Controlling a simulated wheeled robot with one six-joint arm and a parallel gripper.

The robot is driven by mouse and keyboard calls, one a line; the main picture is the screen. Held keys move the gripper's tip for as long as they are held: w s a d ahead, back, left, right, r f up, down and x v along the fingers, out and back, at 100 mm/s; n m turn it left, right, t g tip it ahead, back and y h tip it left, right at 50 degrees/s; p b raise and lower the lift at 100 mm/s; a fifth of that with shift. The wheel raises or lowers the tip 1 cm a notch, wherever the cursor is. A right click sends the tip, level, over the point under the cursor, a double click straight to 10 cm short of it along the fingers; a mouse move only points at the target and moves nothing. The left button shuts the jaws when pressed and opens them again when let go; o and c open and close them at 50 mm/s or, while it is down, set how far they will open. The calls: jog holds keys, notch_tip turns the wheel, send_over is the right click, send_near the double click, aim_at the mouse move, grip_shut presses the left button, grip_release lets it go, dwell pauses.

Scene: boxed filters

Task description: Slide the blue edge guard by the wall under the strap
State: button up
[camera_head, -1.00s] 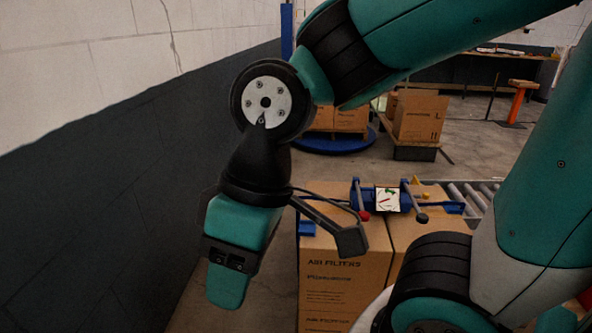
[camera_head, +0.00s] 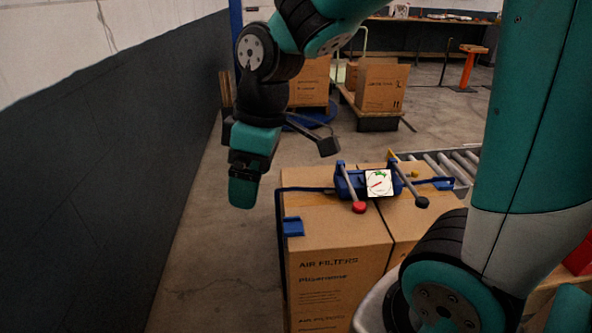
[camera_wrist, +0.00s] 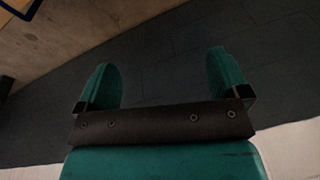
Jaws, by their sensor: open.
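The blue edge guard (camera_head: 293,227) by the wall sits on the top left edge of the carton (camera_head: 335,228), at its near part. The dark strap (camera_head: 303,189) crosses the carton top farther back and runs down its left side; the guard looks apart from it. My gripper (camera_head: 243,192) hangs left of the carton, between it and the wall, pointing down. In the wrist view its two fingers (camera_wrist: 168,85) are spread with nothing between them. A second blue edge guard (camera_head: 443,183) is at the carton's right side, by the strap.
A blue strap tensioner (camera_head: 350,184) with a dial and two levers stands on the carton top. The dark-lower wall (camera_head: 110,190) runs close along the left. A roller conveyor (camera_head: 450,167) lies behind right. Floor between wall and carton is clear.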

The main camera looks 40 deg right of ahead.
jog(key=w+d+f+n+h+b, duration=0.1)
jog(key=w+d+f+b, duration=0.1)
jog(key=w+d+f, duration=0.6)
jog(key=n+h+b, duration=0.1)
send_over(293, 228)
notch_tip(293, 228, down, 2)
jog(key=shift+n+g, duration=0.3)
notch_tip(293, 228, down, 18)
jog(key=shift+r+b, duration=0.2)
jog(key=shift+b, duration=0.55)
jog(key=shift+w, duration=0.1)
jog(key=c, duration=1)
